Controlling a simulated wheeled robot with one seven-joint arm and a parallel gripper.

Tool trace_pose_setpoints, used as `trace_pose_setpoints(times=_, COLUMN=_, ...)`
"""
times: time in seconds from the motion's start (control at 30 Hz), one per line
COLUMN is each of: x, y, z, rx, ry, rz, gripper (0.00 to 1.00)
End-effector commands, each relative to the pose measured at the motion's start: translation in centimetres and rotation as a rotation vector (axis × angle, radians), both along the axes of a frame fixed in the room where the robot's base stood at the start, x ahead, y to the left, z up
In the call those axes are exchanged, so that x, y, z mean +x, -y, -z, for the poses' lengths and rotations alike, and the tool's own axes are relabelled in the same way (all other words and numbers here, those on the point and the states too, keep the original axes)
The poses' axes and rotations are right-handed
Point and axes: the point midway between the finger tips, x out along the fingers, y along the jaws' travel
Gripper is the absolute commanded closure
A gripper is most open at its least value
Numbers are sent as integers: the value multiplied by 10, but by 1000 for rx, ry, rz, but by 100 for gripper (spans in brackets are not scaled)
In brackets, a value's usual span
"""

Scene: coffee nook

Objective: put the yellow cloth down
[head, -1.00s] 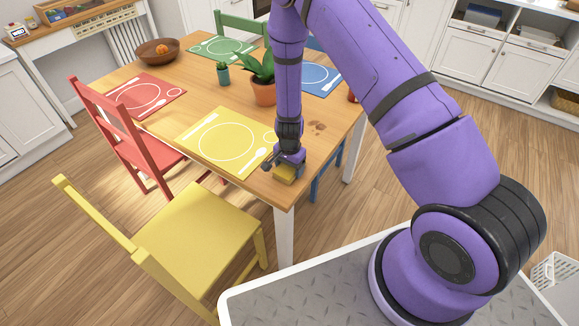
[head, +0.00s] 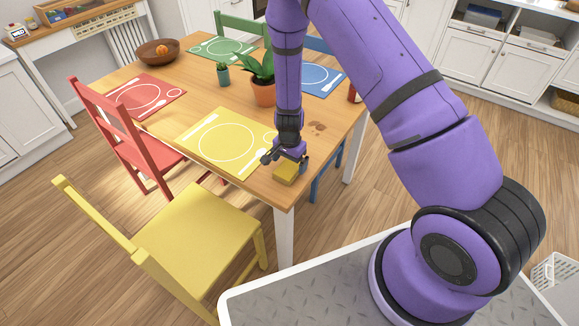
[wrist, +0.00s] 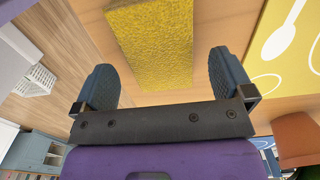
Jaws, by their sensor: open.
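The yellow cloth (head: 286,172) is a small folded block lying on the wooden table (head: 185,85) near its front corner, right of the yellow placemat. In the wrist view the cloth (wrist: 155,45) lies flat on the wood, beyond and between the two fingertips. My gripper (head: 284,160) is just above the cloth, pointing down. In the wrist view my gripper (wrist: 168,85) has its fingers wide apart, with a gap on each side of the cloth. Nothing is held.
The yellow placemat (head: 222,140) lies left of the cloth. A potted plant (head: 263,90) and a small cactus pot (head: 223,74) stand farther back. A wooden bowl (head: 158,52) is at the far left. The yellow chair (head: 200,240) stands by the table's front edge.

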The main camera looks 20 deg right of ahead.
Motion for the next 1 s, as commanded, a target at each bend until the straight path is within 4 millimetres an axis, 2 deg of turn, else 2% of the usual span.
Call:
trace_pose_setpoints(times=0.2, x=1, y=-1, z=-44, rx=0, ry=4, rz=0, gripper=1)
trace_pose_setpoints(times=0.4, x=1, y=0, z=-74, rx=0, ry=3, rz=1, gripper=1)
trace_pose_setpoints(times=0.53, x=0, y=0, z=-85, rx=0, ry=0, rz=0, gripper=1)
trace_pose_setpoints(times=0.83, x=1, y=0, z=-96, rx=5, ry=4, rz=-5, gripper=1)
trace_pose_setpoints(times=0.93, x=2, y=-1, z=-114, rx=23, ry=16, rz=-24, gripper=1)
trace_pose_setpoints(times=1.0, x=2, y=-2, z=-133, rx=39, ry=30, rz=-49, gripper=1)
